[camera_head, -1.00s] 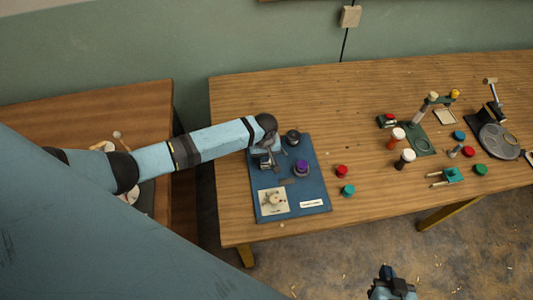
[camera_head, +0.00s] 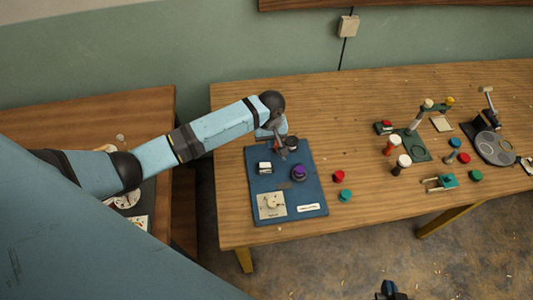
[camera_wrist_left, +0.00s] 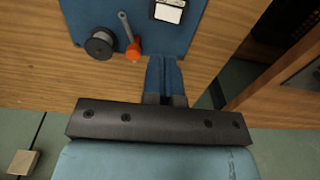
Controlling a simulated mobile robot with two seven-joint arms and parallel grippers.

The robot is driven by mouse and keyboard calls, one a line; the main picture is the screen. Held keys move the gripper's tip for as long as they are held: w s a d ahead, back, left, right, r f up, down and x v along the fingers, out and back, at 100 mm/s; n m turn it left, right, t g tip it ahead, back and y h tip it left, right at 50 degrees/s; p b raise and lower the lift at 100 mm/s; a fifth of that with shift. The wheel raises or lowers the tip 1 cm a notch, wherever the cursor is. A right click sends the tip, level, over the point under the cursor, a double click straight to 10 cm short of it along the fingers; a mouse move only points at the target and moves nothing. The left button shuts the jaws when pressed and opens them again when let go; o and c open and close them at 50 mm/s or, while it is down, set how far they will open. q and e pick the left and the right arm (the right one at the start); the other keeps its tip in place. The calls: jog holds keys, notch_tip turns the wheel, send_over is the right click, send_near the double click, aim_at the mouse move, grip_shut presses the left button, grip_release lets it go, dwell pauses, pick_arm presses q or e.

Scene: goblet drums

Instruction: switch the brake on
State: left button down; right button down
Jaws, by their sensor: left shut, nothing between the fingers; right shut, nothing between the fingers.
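A blue control board (camera_head: 313,188) lies at the left end of the wooden table. It carries a white-and-black rocker switch (camera_head: 264,167), a purple knob (camera_head: 298,172), a black round knob (camera_head: 292,143) and a cream plate with a dial (camera_head: 271,204). The left wrist view shows the rocker switch (camera_wrist_left: 169,11), the black knob (camera_wrist_left: 100,44) and a grey lever with an orange end (camera_wrist_left: 132,48). My left gripper (camera_head: 281,147) is shut and empty over the board's back edge; its fingers (camera_wrist_left: 164,62) point toward the board. My right gripper (camera_head: 388,286) is shut at the bottom edge, off the table.
Red (camera_head: 339,176) and teal (camera_head: 345,195) knobs stand right of the board. Several other devices, including a green clamp (camera_head: 447,181), stand farther right. Bare wood lies behind the board.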

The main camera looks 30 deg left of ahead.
pick_arm(q)
jog(key=r, duration=0.3)
jog(key=shift+w+d, duration=0.2)
jog(key=shift+d, duration=0.1)
